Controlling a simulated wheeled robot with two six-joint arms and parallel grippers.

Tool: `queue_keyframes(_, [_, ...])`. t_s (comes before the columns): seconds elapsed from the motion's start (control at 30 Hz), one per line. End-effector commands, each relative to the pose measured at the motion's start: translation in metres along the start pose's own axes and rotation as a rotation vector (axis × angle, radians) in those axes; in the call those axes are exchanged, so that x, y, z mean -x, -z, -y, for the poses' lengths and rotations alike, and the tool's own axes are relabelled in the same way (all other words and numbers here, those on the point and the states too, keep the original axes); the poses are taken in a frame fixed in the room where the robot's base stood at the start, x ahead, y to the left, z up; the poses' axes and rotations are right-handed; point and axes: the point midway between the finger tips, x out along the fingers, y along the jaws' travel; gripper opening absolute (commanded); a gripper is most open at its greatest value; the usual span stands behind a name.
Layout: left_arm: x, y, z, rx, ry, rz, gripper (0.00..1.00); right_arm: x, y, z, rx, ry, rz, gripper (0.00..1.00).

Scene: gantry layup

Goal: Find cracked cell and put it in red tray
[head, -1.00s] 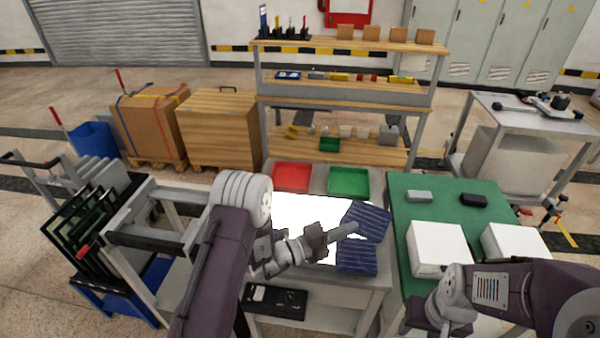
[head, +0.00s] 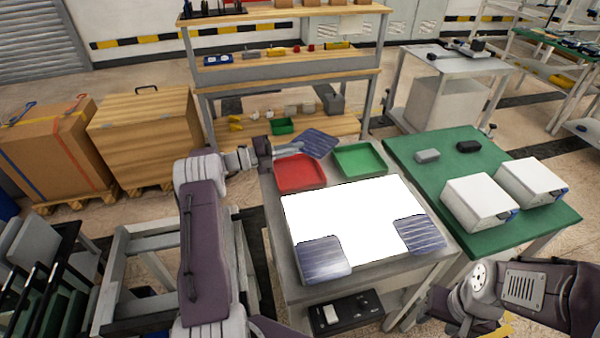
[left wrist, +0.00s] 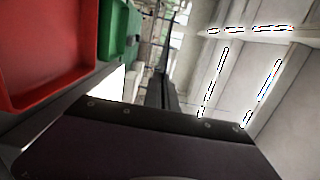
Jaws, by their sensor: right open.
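My left gripper (head: 268,147) is shut on a dark blue solar cell (head: 318,143), held tilted above the back of the red tray (head: 299,184). Two other blue cells lie on the lit white panel (head: 365,215): one at its front left corner (head: 323,257), one at its right edge (head: 420,235). Cracks cannot be made out at this size. The green tray (head: 360,160) is right of the red one and looks empty. The left wrist view shows the red tray (left wrist: 45,55) and green tray (left wrist: 118,30). My right gripper (head: 450,322) is low at the bottom, open, partly hidden.
A green-topped table (head: 440,180) at right carries two white boxes (head: 480,202) and small grey and black items. A wooden shelf unit (head: 290,78) stands behind the trays. Wooden crates (head: 145,135) stand left. The panel's middle is clear.

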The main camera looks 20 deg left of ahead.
Motion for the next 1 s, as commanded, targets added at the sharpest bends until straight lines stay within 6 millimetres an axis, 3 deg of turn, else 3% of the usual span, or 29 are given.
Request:
queue_keyframes(0.2, [0.037, -0.021, -0.011, 0.0, 0.001, 0.077, 0.0, -0.008, -0.001, 0.0, 0.0, 0.0, 0.0, 0.47])
queue_keyframes(0.4, [0.057, -0.03, -0.015, -0.001, 0.001, 0.116, 0.0, -0.011, -0.001, 0.0, 0.0, 0.0, 0.0, 0.47])
queue_keyframes(0.67, [0.059, -0.031, -0.018, -0.001, 0.001, 0.12, 0.0, -0.015, -0.002, 0.0, 0.0, 0.0, 0.0, 0.47])
queue_keyframes(1.0, [0.059, -0.031, -0.061, -0.001, 0.001, 0.12, 0.0, -0.061, -0.006, -0.001, 0.0, 0.0, 0.0, 0.47])
